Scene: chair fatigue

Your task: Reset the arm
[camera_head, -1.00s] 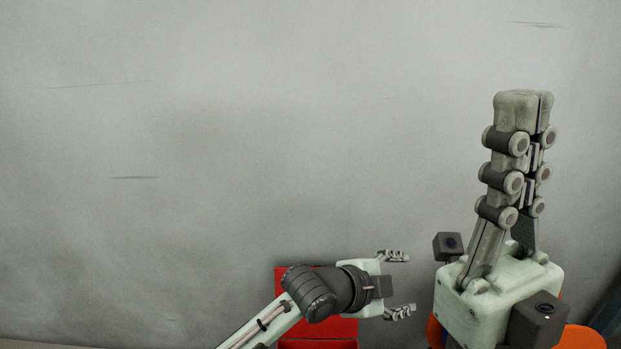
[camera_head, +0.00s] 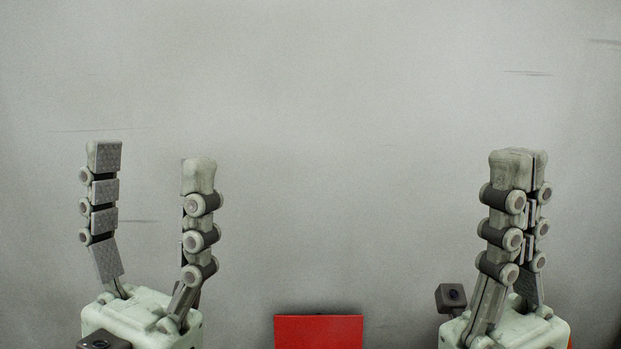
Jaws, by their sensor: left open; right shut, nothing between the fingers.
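My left gripper (camera_head: 151,160) stands upright at the left of the head view. Its two fingers are spread wide apart and nothing is between them. My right gripper (camera_head: 519,158) stands upright at the right, its fingers pressed together and empty. The lower parts of both arms are cut off by the bottom edge of the picture.
A red, flat-faced object (camera_head: 319,331) shows at the bottom middle, between the two grippers; its lower part is out of view. A plain grey wall (camera_head: 340,100) fills the background. The room between and above the grippers looks clear.

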